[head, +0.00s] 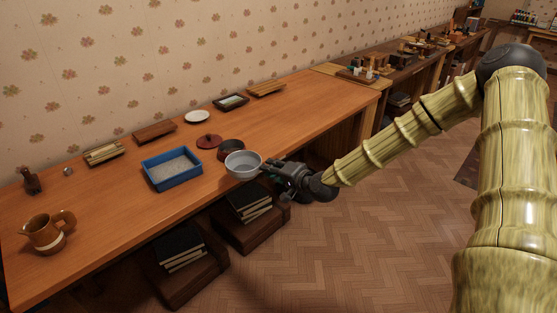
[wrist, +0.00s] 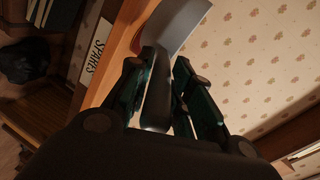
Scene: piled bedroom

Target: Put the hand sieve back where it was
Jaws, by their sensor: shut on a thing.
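The hand sieve (head: 243,165), a pale grey round bowl shape, is at the front edge of the wooden table. My gripper (head: 270,168) is shut on its right side, where a handle would be. In the wrist view, the sieve's grey side (wrist: 178,22) stands beyond the fingers of my gripper (wrist: 168,65), and a dark grey piece runs between them. The sieve appears to be held over the table edge; I cannot tell whether it touches the top. Its mesh is not distinguishable.
A dark round container (head: 231,147) is close behind the sieve. A blue tray (head: 158,186) of pale grains is to its left, a dark red lid (head: 209,141) behind. A brown mug (head: 46,235) stands at far left. The table's right part (head: 325,100) is clear. Boxes with books sit below.

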